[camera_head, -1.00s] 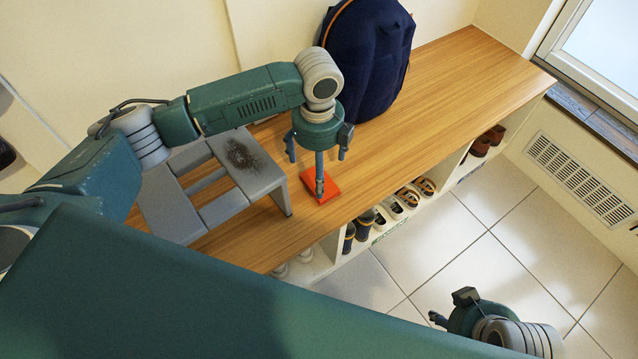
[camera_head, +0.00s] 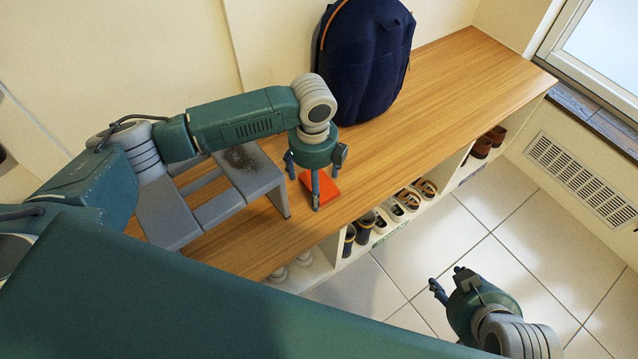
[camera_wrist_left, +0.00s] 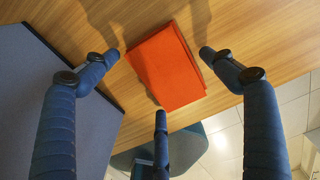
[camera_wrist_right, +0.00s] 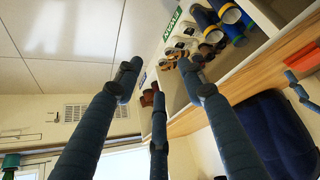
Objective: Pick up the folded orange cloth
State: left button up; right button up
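The folded orange cloth (camera_head: 319,188) lies flat on the wooden bench top near its front edge. In the left wrist view the cloth (camera_wrist_left: 167,66) sits between the spread fingers. My left gripper (camera_head: 316,185) points down above the cloth, its fingers apart and holding nothing. One finger hides part of the cloth in the head view. In the left wrist view the left gripper (camera_wrist_left: 160,75) shows fingertips around the cloth, not closed on it. My right gripper (camera_head: 448,282) is over the tiled floor, away from the bench; its fingers are spread and empty in the right wrist view (camera_wrist_right: 157,80).
A grey step stool (camera_head: 222,205) stands on the bench just left of the cloth. A dark blue backpack (camera_head: 366,62) stands behind, against the wall. Shoes (camera_head: 412,197) sit in the cubbies below. The bench top (camera_head: 455,85) to the right is clear.

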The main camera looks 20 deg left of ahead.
pick_arm(q)
jog(key=c, duration=0.5)
jog(key=shift+c, duration=0.2)
jog(key=shift+r, duration=0.15)
pick_arm(e)
jog(key=shift+s, duration=0.15)
pick_arm(q)
jog(key=shift+r, duration=0.2)
notch_tip(320, 180, up, 2)
jog(key=shift+r+p, duration=0.2)
jog(key=shift+p, duration=0.35)
pick_arm(e)
jog(key=s+d+g+p, duration=0.2)
jog(key=s+g, duration=0.1)
jog(key=s, duration=0.3)
pick_arm(q)
notch_tip(320, 180, up, 16)
jog(key=p, duration=0.2)
jog(key=shift+r, duration=0.5)
pick_arm(e)
jog(key=s+x, duration=0.1)
jog(key=x, duration=0.8)
jog(key=shift+s+f+h, duration=0.15)
jog(key=shift+h, duration=0.15)
